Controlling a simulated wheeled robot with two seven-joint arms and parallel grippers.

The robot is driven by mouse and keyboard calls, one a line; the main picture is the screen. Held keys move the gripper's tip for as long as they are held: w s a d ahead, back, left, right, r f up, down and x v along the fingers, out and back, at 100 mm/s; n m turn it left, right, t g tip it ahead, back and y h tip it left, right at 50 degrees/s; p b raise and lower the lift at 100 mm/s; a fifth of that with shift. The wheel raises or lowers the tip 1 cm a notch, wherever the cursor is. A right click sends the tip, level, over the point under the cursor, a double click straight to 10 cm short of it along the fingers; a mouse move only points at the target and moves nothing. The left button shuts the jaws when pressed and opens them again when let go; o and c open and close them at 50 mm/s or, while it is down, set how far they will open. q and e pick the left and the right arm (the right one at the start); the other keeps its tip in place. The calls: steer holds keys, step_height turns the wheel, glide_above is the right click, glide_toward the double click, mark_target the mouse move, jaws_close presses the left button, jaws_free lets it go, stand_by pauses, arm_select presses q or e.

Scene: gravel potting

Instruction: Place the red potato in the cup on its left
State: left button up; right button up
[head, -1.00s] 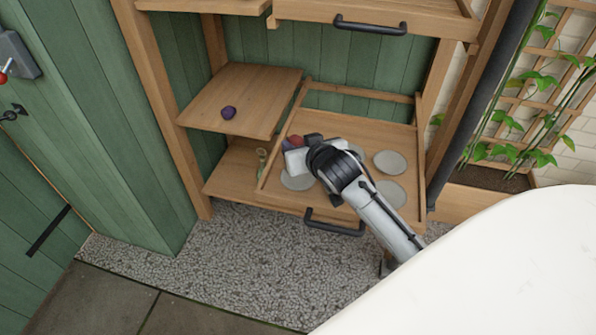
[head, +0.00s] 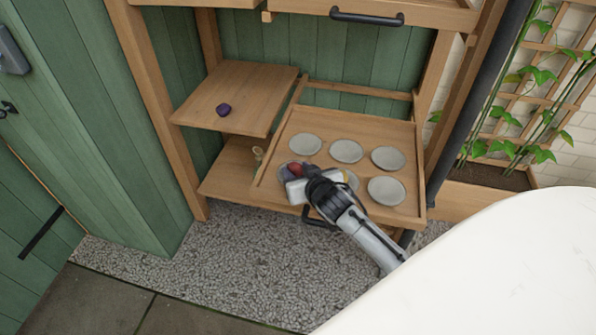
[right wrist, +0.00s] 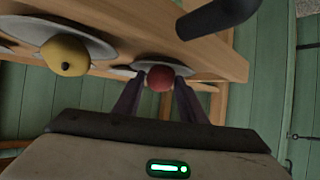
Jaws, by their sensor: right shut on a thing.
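The red potato (head: 296,169) is between the fingers of my right gripper (head: 292,173), which is shut on it. It also shows in the right wrist view (right wrist: 160,78), between the two dark fingertips and in front of a grey round shallow dish (right wrist: 163,65). In the head view the gripper is over the front left of the wooden tray (head: 275,140), covering the dish there. Other grey dishes lie in rows on the tray, such as the back left one (head: 305,144). I cannot tell whether the potato touches a dish. My left gripper is out of view.
A yellow round thing (right wrist: 66,55) lies on another dish in the right wrist view. A purple one (head: 223,109) sits on the left wooden shelf (head: 245,85). The tray has raised edges and a black front handle (head: 320,218). A small object (head: 258,153) stands left of the tray.

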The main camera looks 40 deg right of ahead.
steer(key=shift+f, duration=0.2)
steer(key=o, duration=0.8)
steer(key=shift+r, duration=0.15)
steer(key=shift+s+r, duration=0.15)
steer(key=p+v, duration=0.2)
steer(key=v, duration=0.9)
steer(key=s+a+f+n+g+y, duration=0.1)
steer(key=s+a+f+n+y, duration=0.1)
steer(key=s+a+f, duration=0.2)
steer(key=s+a+f+n+g+y, duration=0.1)
steer(key=s+a+f+y, duration=0.1)
steer(key=s+a+f, duration=0.2)
steer(key=s+a+f+n+g+y, duration=0.1)
steer(key=s+a+f, duration=0.3)
steer(key=s+a, duration=0.4)
steer(key=shift+s+a+n+y, duration=0.2)
steer(key=shift+a+n+y, duration=0.3)
steer(key=shift+a+n, duration=0.4)
